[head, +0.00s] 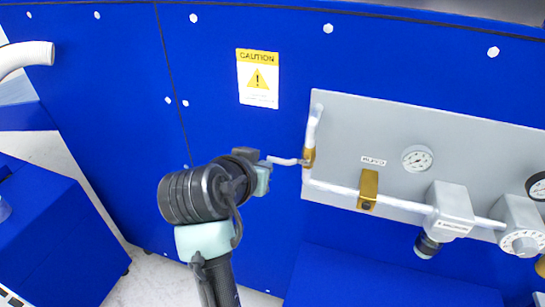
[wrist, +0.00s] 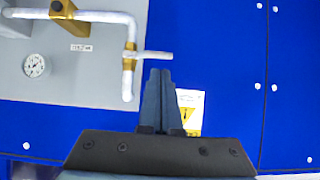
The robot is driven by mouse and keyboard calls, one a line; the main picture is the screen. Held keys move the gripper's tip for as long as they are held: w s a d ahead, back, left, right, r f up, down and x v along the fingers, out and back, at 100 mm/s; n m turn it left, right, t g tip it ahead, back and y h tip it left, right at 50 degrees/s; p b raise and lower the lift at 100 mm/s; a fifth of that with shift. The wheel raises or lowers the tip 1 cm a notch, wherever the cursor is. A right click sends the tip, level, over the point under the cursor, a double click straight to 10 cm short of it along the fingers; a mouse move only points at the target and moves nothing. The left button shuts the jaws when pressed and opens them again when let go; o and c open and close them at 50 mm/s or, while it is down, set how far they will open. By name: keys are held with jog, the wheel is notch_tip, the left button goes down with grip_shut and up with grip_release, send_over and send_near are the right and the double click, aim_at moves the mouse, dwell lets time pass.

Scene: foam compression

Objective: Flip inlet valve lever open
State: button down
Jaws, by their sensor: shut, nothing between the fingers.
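The inlet valve has a small brass body (head: 308,157) on a white pipe at the left edge of the grey panel. Its pale lever (head: 283,161) sticks out sideways to the left, across the upright pipe. In the wrist view the brass body (wrist: 130,54) and lever (wrist: 155,55) show with the panel upside down. My gripper (head: 266,178) is left of the valve, near the lever's free end. In the wrist view its dark fingers (wrist: 160,80) are together and empty, with their tips just below the lever. I cannot tell whether they touch it.
The grey panel (head: 345,130) carries a gauge (head: 417,158), a second brass fitting (head: 368,189), a regulator (head: 450,208) and white piping to the right. A caution label (head: 258,78) is on the blue wall above. A blue box (head: 40,230) stands at lower left.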

aim_at(276, 161)
jog(key=shift+p+x, duration=1)
jog(key=shift+x, duration=2.5)
